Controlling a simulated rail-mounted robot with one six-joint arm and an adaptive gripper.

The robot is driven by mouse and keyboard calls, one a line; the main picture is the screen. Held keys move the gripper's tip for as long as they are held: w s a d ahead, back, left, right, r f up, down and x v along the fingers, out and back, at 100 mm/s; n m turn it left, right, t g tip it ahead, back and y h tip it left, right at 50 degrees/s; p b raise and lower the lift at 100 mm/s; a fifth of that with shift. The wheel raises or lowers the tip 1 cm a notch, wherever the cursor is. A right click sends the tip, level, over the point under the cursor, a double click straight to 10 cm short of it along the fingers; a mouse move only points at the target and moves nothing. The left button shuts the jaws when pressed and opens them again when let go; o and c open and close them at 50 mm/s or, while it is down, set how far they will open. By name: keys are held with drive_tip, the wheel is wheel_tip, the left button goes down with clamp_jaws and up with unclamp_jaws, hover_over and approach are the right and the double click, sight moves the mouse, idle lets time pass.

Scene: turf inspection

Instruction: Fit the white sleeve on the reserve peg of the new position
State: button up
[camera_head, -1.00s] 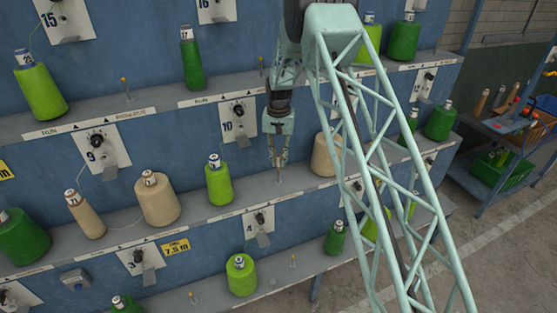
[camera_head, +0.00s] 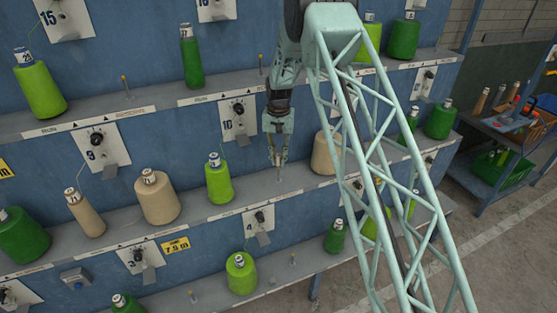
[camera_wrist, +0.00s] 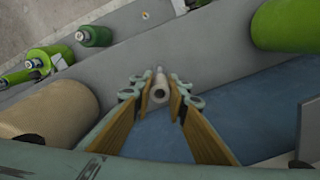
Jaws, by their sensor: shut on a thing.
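My gripper (camera_head: 277,160) points down over the shelf at the position marked 10, right of its lime-green bobbin (camera_head: 219,178). In the wrist view my gripper (camera_wrist: 159,96) has its fingers closed around a small pale tube with a hole in its end, the white sleeve (camera_wrist: 160,92). A thin reserve peg (camera_head: 279,179) stands on the shelf directly below the fingertips. The sleeve lines up closely with the peg in the wrist view. I cannot tell whether the sleeve is just above the peg or around its top.
A beige bobbin (camera_head: 325,152) stands close to the right of my gripper, partly behind my arm. The number 10 plate (camera_head: 238,119) with its knob is on the blue wall to the left. The shelf around the peg is clear.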

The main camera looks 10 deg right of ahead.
sight(278, 181)
drive_tip(key=shift+f+b, duration=2.55)
drive_tip(key=shift+f, duration=2.4)
idle(1.6)
drive_tip(key=o, duration=0.9)
drive_tip(key=shift+r, duration=0.15)
drive_tip(key=shift+r, duration=5.9)
